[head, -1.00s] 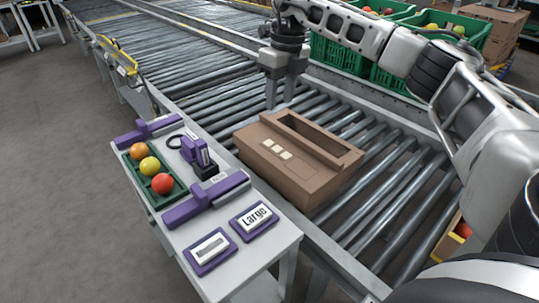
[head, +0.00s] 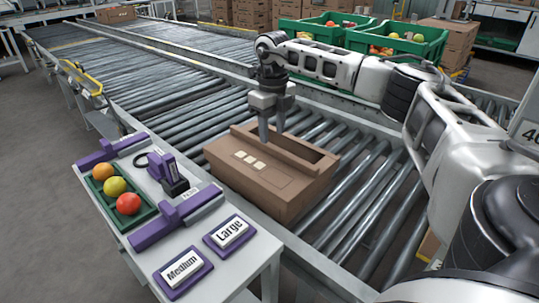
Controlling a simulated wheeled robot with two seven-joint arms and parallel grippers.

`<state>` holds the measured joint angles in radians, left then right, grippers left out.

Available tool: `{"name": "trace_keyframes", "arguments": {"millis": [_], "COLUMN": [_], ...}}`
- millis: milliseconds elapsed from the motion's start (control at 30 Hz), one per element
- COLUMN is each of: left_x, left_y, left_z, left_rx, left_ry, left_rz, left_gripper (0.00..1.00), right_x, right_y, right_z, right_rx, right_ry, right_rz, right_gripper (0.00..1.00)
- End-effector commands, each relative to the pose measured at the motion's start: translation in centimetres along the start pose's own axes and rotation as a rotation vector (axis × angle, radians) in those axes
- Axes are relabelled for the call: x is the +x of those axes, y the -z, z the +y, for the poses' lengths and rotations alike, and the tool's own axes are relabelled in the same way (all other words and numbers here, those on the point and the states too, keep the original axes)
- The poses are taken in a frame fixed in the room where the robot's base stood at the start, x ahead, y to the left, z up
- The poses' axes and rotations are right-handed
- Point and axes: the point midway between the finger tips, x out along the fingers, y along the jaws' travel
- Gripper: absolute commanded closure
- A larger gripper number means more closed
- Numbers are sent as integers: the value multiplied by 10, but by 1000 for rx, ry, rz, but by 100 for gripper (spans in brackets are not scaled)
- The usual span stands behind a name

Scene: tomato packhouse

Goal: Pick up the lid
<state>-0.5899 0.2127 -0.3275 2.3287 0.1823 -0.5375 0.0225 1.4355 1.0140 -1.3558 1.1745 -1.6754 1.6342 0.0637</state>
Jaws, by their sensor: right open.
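A brown cardboard box (head: 262,195) sits on the roller conveyor. A brown panel with three pale squares, which looks like the lid (head: 236,171), covers the near part of its top. A long dark opening shows behind it; I cannot tell whether the panel is a separate piece. My right gripper (head: 273,135) points down at the far left part of the box top, its fingers apart with nothing seen between them. The fingertips overlap the box top in the picture; I cannot tell whether they touch it. My left gripper is not in view.
A grey side table (head: 215,275) at the front holds a green tray (head: 148,212) of fruit, a purple scanner-like device (head: 166,170), and purple Medium (head: 184,268) and Large (head: 230,235) plates. Green crates (head: 425,46) of fruit stand behind the conveyor. Rollers right of the box are clear.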

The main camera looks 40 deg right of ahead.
Motion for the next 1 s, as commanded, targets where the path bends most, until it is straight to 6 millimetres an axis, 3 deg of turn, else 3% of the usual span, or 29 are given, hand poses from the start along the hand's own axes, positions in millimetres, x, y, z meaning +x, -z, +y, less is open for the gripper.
{"name": "trace_keyframes", "arguments": {"millis": [133,300,533,567,700,1000], "left_x": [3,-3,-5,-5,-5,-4], "left_y": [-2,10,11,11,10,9], "left_z": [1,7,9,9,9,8], "left_rx": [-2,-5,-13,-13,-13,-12], "left_ry": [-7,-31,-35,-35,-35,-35], "left_rz": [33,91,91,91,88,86], "left_gripper": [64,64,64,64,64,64], "right_x": [24,46,47,47,47,46], "right_y": [2,2,2,2,2,1], "right_z": [-4,-5,-5,-5,-4,-5], "right_rx": [1,0,0,1,0,0], "right_ry": [1,0,0,0,0,0], "right_rz": [4,2,1,1,1,0], "right_gripper": [56,56,56,59,98,100]}}
